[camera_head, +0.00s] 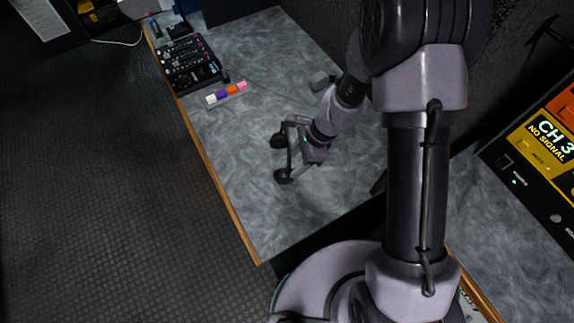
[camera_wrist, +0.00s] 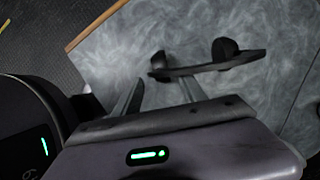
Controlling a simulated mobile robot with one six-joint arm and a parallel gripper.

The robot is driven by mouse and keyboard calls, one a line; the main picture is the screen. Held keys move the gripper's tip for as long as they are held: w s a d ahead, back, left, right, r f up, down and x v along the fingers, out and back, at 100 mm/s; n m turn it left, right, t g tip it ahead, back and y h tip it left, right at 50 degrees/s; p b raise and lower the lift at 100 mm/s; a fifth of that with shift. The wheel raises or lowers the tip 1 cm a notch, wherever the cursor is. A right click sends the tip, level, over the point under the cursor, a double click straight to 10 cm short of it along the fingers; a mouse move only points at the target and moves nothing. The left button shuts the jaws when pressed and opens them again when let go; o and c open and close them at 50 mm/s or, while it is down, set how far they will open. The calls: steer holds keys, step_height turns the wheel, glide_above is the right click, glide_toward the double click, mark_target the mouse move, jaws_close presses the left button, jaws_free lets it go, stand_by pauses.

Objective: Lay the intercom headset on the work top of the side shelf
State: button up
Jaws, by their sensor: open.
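The dark intercom headset (camera_head: 283,176) is at the grey marbled work top (camera_head: 240,205) with a wooden edge, in the middle of the head view. Its two round ear pads face left there, joined by a thin band. In the wrist view the headset (camera_wrist: 228,52) lies just beyond the fingertips, its band crossing in front of the right finger. My gripper (camera_head: 297,142) is open beside the band; it also shows in the wrist view (camera_wrist: 162,88). The headset appears to rest on the surface, but I cannot tell whether a finger touches it.
A CH 3 unit (camera_head: 548,140) is at right. The near end is clear.

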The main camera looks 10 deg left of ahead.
steer(key=d+r+n+t, duration=0.1)
steer(key=d+r+n, duration=0.1)
steer(key=r, duration=0.8)
steer(key=d+r+n+t, duration=0.1)
steer(key=d+r+n, duration=0.15)
steer(key=r, duration=0.75)
steer(key=s+d+r+n+t+h, duration=0.2)
steer(key=s+d+r+n+t, duration=0.2)
steer(key=s+r, duration=0.9)
steer(key=d+n+p, duration=0.1)
steer(key=d+n, duration=0.1)
steer(key=d, duration=0.2)
steer(key=shift+s+r+t, duration=0.35)
steer(key=shift+t, duration=0.05)
steer(key=shift+f+b, duration=0.8)
steer(key=shift+b, duration=0.1)
